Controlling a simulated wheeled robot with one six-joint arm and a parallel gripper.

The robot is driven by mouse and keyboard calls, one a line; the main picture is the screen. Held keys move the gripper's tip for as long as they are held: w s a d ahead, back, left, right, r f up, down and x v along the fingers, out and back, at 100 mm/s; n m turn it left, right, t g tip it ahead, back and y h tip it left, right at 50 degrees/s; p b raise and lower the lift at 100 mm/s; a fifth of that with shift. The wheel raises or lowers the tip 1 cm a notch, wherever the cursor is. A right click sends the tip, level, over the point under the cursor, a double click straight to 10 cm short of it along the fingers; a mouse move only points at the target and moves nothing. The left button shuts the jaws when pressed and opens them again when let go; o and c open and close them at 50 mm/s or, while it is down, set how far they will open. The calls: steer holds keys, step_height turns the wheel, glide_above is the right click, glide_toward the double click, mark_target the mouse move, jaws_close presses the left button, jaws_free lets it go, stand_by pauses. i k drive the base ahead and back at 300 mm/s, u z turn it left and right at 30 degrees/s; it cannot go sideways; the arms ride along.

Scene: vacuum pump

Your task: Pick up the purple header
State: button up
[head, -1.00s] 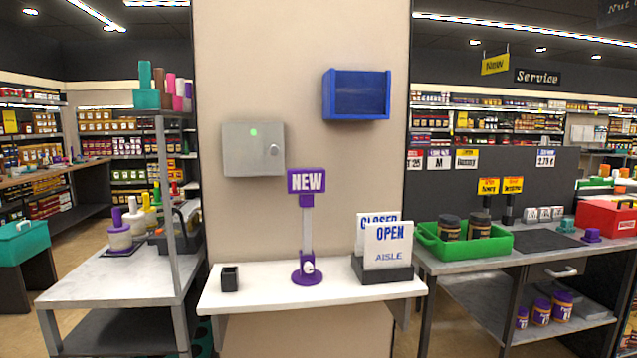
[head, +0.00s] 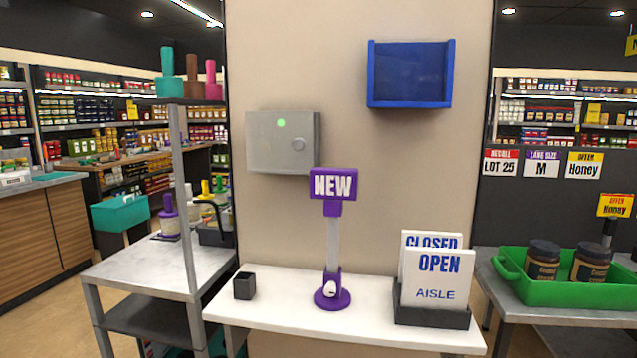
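The purple header (head: 333,186) is a small purple sign with "NEW" in white letters. It sits upright on top of a grey post (head: 333,243), which rises from a round purple base (head: 332,298). The stand is on the white shelf (head: 280,307) against the beige wall. A white part shows low on the base. The header is unobstructed in the head view. My gripper is not in view.
A black cup (head: 245,286) stands left of the stand, and a dark holder (head: 431,316) with OPEN and CLOSED cards stands right. A grey box (head: 282,142) and blue bin (head: 410,75) hang above. A green tray (head: 567,290) holds two jars.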

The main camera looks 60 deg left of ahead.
mark_target(333, 184)
steer(key=u, duration=0.5)
steer(key=i, duration=0.65)
steer(key=u, duration=0.7)
